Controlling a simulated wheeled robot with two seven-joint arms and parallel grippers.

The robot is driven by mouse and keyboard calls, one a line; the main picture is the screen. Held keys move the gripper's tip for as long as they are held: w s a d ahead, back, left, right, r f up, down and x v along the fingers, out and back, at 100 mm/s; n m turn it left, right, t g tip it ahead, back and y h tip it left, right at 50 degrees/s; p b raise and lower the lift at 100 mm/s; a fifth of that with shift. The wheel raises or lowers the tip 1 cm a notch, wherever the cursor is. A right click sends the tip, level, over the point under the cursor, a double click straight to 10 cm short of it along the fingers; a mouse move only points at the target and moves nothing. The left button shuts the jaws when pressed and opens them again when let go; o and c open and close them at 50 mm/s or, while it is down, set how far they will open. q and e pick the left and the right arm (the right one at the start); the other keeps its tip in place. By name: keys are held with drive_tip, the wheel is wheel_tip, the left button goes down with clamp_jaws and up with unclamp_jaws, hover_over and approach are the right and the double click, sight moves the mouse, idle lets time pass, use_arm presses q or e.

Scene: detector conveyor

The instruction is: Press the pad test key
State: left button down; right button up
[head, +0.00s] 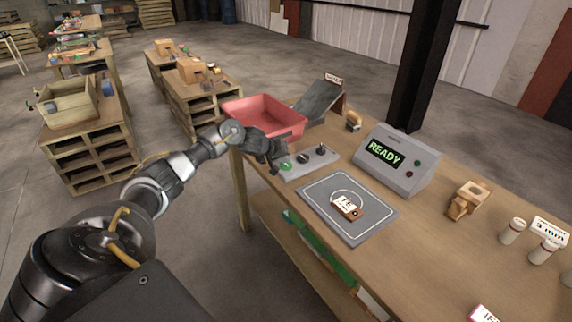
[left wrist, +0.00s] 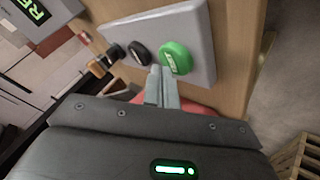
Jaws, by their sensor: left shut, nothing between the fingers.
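A grey control panel (head: 309,167) lies on the wooden workbench with a green key (head: 286,166), a black knob (head: 303,158) and a small upright lever (head: 321,149). My left gripper (head: 275,166) is shut and empty at the panel's left end, beside the green key. In the left wrist view, the closed fingertips (left wrist: 158,72) point at the panel just beside the green key (left wrist: 176,58), on the side toward the black knob (left wrist: 140,54). I cannot tell whether they touch the panel. Lettering on the green key is too small to read. My right gripper is not in view.
A red bin (head: 264,116) stands behind the gripper. A grey box (head: 397,162) reads READY. A grey pad (head: 333,224) with a tagged wooden piece (head: 348,207) lies nearer. White cylinders (head: 512,231) stand at right.

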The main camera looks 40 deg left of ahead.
sight(284, 166)
use_arm(q)
drive_tip(key=shift+f, duration=0.55)
idle(0.9)
drive_tip(key=shift+r, duration=0.1)
drive_tip(key=shift+r+p, duration=0.75)
drive_tip(key=shift+p, duration=0.55)
wheel_tip(284, 166, up, 5)
drive_tip(key=p, duration=0.6)
idle(0.4)
